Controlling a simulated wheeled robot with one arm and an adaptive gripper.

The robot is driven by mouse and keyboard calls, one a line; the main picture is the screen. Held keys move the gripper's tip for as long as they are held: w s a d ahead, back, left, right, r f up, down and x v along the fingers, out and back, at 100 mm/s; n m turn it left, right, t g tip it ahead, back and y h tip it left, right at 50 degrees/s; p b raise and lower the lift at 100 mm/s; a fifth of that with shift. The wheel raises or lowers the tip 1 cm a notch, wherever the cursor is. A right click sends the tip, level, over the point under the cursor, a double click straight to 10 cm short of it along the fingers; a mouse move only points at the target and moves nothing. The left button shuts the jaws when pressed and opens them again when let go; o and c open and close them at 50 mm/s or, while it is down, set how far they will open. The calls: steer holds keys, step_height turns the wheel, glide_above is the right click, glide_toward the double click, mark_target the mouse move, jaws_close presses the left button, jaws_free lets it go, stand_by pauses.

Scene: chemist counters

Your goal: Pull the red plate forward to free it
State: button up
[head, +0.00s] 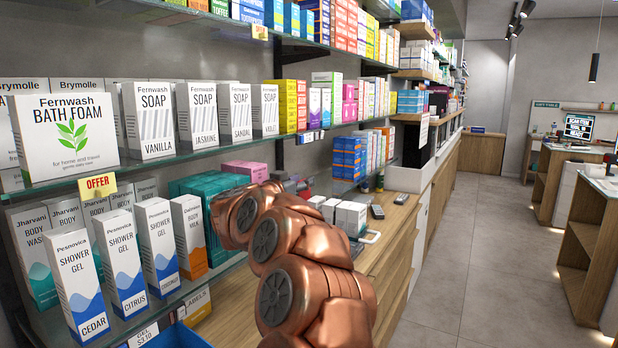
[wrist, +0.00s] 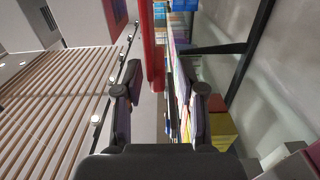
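In the wrist view a red upright strip (wrist: 148,45), which looks like the red plate seen nearly edge-on, runs down from the top edge. Its lower end shows in the gap between the fingers of my gripper (wrist: 160,85). The two dark fingers stand apart, one on each side of the strip's line. I cannot tell whether the strip is between the fingertips or beyond them, and I see no clear contact. In the head view my copper arm hides most of the gripper and plate; only a small red patch (head: 304,188) shows past the arm.
Shelves with packed boxes line the left, including soap boxes (head: 204,117) and shower gel boxes (head: 122,258). Small white boxes (head: 350,217) and dark devices (head: 377,211) lie on the wooden counter (head: 398,232) beyond my arm. The aisle floor (head: 475,245) at right is clear.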

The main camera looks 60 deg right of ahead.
steer(key=d, duration=0.3)
steer(key=shift+d, duration=0.25)
jaws_close()
stand_by(0.5)
